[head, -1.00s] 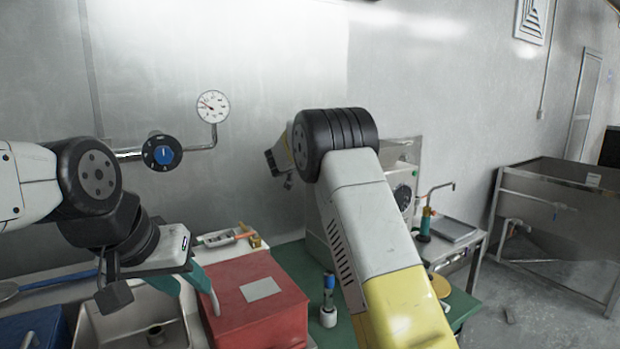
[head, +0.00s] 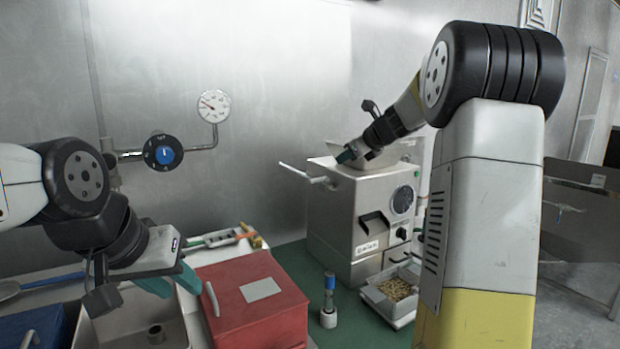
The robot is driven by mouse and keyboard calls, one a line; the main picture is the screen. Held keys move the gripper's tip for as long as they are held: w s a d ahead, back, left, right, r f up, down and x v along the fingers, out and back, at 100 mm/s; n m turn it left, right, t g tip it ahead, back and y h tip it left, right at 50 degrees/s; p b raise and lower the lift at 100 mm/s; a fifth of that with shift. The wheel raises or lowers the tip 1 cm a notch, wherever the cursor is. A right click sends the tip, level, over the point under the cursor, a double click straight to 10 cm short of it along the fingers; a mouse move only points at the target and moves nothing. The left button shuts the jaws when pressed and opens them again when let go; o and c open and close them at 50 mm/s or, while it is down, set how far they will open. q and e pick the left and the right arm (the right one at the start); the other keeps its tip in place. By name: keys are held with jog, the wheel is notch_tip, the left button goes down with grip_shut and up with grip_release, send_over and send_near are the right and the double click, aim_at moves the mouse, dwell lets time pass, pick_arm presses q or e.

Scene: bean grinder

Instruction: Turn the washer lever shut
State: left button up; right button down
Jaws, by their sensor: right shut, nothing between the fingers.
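A white box-shaped machine (head: 335,225) stands on the green surface. It has a round dial, a dark chute and a tray of beans (head: 396,289) at its front. A pale lever (head: 303,174) sticks out to the left from its top; I cannot tell whether this is the washer lever. My right gripper (head: 346,156) is shut and empty above the machine's top, to the right of the lever and seemingly apart from it.
A red box (head: 262,315) with a white label stands in front, with a small blue-topped bottle (head: 329,300) beside it. A black valve knob (head: 163,154) and a gauge (head: 214,106) sit on the wall pipe. A sink (head: 112,325) lies at lower left.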

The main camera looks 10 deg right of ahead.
jog(key=s+m, duration=0.2)
jog(key=s, duration=0.1)
jog(key=g, duration=0.1)
send_near(316, 180)
jog(key=shift+y, duration=0.4)
jog(key=x, duration=0.7)
jog(key=shift+d+f, duration=0.1)
jog(key=shift+d, duration=0.15)
jog(key=shift+w+a+f, duration=0.2)
jog(key=shift+w+a, duration=0.2)
jog(key=shift+a, duration=0.1)
